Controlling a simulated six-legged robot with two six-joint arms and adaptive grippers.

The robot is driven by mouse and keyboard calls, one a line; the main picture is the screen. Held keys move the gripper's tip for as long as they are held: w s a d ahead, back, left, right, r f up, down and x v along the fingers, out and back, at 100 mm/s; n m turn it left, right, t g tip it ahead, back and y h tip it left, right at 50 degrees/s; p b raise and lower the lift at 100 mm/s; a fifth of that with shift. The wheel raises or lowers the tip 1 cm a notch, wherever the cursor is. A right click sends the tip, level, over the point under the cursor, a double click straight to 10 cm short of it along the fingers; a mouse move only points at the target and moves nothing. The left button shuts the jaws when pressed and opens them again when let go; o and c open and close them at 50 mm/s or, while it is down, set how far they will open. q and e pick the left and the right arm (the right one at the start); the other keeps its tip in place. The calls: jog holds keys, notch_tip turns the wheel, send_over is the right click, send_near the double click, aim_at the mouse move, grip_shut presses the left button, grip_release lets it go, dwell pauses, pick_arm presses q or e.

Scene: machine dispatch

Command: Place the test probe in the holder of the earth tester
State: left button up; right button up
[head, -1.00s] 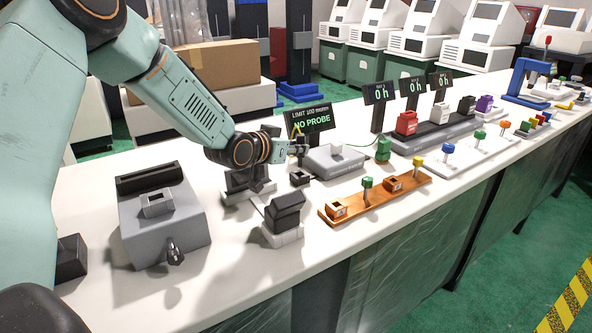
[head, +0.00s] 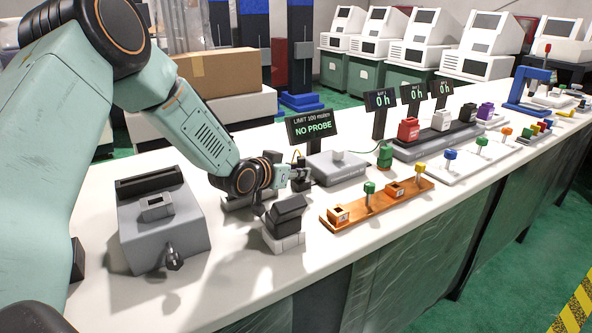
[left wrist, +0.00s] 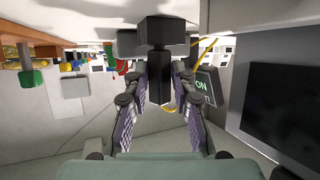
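My left gripper (head: 303,176) is low over the bench, just left of the tester. In the left wrist view, whose picture is upside down, my left gripper (left wrist: 160,84) has its fingers apart on either side of a dark upright rod (left wrist: 159,92), apparently the test probe, standing at a black block (left wrist: 154,30). Contact with it cannot be made out. My right gripper is not in view. The holder cannot be told apart.
A grey box device (head: 162,222) stands at left and a small black-and-white device (head: 283,225) in front of my left gripper. An orange board (head: 378,205) lies to the right. A yellow cable (left wrist: 207,46) hangs close to the gripper.

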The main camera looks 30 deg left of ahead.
pick_arm(q)
jog(key=o, duration=0.3)
jog(key=shift+r, duration=0.1)
jog(key=shift+r, duration=0.1)
jog(key=shift+s+r, duration=0.1)
jog(key=shift+r, duration=0.1)
jog(key=p+v, duration=0.2)
jog(key=v, duration=0.4)
jog(key=shift+s+a+r+p, duration=0.1)
jog(key=shift+s+p, duration=0.05)
jog(key=shift+p, duration=0.25)
jog(key=shift+s, duration=0.4)
jog(key=shift+s+r, duration=0.1)
